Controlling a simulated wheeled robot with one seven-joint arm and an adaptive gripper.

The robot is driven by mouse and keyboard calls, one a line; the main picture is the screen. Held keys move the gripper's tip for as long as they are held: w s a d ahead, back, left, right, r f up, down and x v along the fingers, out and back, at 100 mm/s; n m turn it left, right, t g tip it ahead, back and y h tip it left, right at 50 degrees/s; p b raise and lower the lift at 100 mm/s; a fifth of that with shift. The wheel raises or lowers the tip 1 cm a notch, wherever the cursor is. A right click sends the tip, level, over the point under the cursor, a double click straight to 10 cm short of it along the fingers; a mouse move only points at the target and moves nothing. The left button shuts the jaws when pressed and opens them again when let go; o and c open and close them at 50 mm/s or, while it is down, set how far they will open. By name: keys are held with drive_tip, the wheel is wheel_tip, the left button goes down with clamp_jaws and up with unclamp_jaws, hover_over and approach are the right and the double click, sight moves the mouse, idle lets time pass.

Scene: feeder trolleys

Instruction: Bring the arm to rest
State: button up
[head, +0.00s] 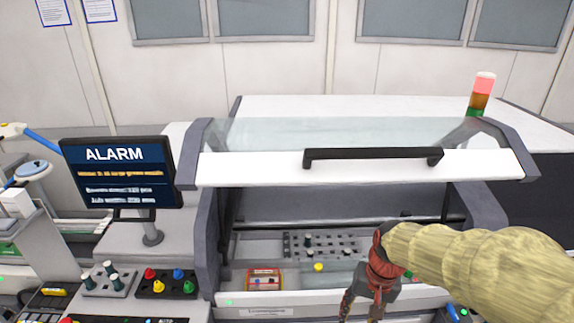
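My arm (480,258), in a pale yellow ribbed cover, reaches in from the right edge of the head view. Its red wrist (384,262) bends downward. My gripper (361,307) hangs below it at the front edge of the machine, right of the middle. Its two dark fingers point down and stand apart, with nothing seen between them. The gripper hides part of the machine's front. I cannot tell how far it is from the surface behind it.
The machine's glass cover (340,133) is raised, with a black handle (372,153). Inside are a grey nozzle block (322,245) and a red-yellow box (264,280). An ALARM monitor (117,170) stands left. The signal tower (481,92) glows red. Coloured knobs (165,282) sit front left.

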drive_tip(key=s+d+r+n+t+b, duration=0.1)
drive_tip(key=s+t+b, duration=0.1)
drive_tip(key=s+b, duration=0.3)
drive_tip(key=s+r+n+t+h+b, duration=0.1)
drive_tip(key=s+r+n+t+b, duration=0.1)
drive_tip(key=s, duration=0.6)
drive_tip(key=t+b, duration=0.1)
drive_tip(key=b, duration=0.1)
drive_tip(key=shift+d+b, duration=0.35)
